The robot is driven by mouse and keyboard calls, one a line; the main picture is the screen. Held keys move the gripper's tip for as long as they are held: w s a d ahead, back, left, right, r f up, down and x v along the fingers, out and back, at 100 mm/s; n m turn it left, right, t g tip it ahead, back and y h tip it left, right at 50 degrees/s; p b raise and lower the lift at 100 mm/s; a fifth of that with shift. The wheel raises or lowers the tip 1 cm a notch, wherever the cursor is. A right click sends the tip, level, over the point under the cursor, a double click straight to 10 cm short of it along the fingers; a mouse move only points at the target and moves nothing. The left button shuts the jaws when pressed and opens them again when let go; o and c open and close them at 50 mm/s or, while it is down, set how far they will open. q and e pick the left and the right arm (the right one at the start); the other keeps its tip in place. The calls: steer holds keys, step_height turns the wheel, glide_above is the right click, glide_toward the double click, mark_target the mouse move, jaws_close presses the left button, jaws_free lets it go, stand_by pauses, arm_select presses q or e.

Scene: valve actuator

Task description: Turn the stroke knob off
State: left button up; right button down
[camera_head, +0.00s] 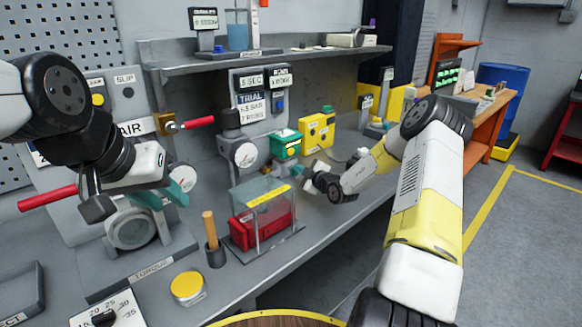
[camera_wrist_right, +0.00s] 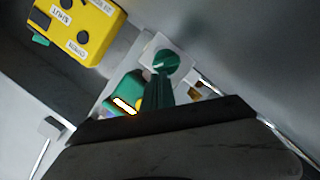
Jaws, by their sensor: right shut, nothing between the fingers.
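No label reading "stroke" is legible, so I cannot tell for sure which knob it is. A green round-headed knob or lever (camera_wrist_right: 166,62) stands in front of a pale plate in the right wrist view, just beyond my right gripper. My right gripper (camera_head: 309,181) is shut and empty, beside the green-topped actuator box (camera_head: 286,142) and above the bench. The dark fingers fill the bottom of the right wrist view, and contact with the green part cannot be told.
A yellow button box (camera_head: 317,130) stands behind the right gripper. A clear guard over a red block (camera_head: 262,226) is just left of it. A wooden-handled tool in a cup (camera_head: 213,240), a yellow-lidded tin (camera_head: 188,288) and a numbered dial (camera_head: 104,317) lie nearer.

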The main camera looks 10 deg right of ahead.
steer(key=shift+w+d+m, duration=0.1)
steer(key=shift+d+m, duration=0.15)
steer(key=shift+m, duration=0.45)
steer(key=shift+w+d+r+m+g, duration=0.15)
steer(key=shift+d+m+g, duration=0.15)
steer(key=shift+m+g, duration=0.35)
steer(key=shift+w+d, duration=0.15)
steer(key=shift+w+d+f, duration=0.25)
steer(key=shift+w+d, duration=0.1)
steer(key=shift+d, duration=0.15)
stand_by(0.3)
